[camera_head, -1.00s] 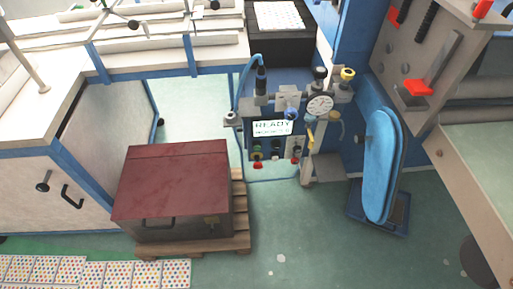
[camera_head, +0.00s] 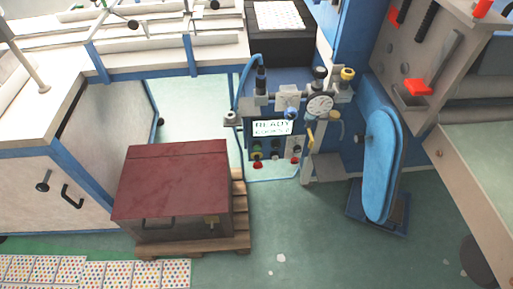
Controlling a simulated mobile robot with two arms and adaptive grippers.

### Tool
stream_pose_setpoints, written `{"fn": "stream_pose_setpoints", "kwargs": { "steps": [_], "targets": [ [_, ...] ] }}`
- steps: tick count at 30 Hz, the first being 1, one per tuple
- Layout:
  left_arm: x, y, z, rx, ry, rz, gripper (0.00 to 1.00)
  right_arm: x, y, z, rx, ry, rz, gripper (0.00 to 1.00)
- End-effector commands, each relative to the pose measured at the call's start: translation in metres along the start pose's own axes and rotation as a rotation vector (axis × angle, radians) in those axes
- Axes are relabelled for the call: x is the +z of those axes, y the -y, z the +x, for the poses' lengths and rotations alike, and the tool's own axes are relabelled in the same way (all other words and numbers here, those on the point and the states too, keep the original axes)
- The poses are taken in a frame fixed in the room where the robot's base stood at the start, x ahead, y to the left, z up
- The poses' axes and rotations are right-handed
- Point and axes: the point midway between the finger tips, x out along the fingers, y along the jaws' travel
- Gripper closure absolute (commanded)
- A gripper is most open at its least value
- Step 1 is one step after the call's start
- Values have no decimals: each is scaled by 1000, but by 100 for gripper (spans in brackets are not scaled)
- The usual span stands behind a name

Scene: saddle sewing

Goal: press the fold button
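Under the screen are several small buttons: a green button (camera_head: 256,146), a dark one (camera_head: 275,147) and a red one (camera_head: 257,165) at the lower left. I cannot read which is the fold button. A round gauge (camera_head: 319,106) sits to the right of the screen. Neither of my grippers is in view, and nothing of mine touches the panel.
A dark red-topped chest (camera_head: 172,180) sits on a wooden pallet (camera_head: 238,235) in front left of the panel. A blue padded board (camera_head: 381,165) stands upright to the right. A white workbench (camera_head: 45,165) fills the left. Green floor in front is mostly clear.

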Motion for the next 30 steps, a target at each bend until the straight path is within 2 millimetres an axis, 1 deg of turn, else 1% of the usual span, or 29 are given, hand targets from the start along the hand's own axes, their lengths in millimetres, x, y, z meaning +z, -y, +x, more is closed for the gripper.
{"fn": "stream_pose_setpoints", "kwargs": {
  "steps": [1,9,11,12,30],
  "targets": [
    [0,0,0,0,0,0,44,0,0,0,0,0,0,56],
    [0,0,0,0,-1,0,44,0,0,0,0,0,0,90],
    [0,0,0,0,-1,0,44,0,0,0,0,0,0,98],
    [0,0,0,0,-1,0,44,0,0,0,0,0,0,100],
    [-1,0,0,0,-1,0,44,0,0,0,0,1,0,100]
  ]
}}
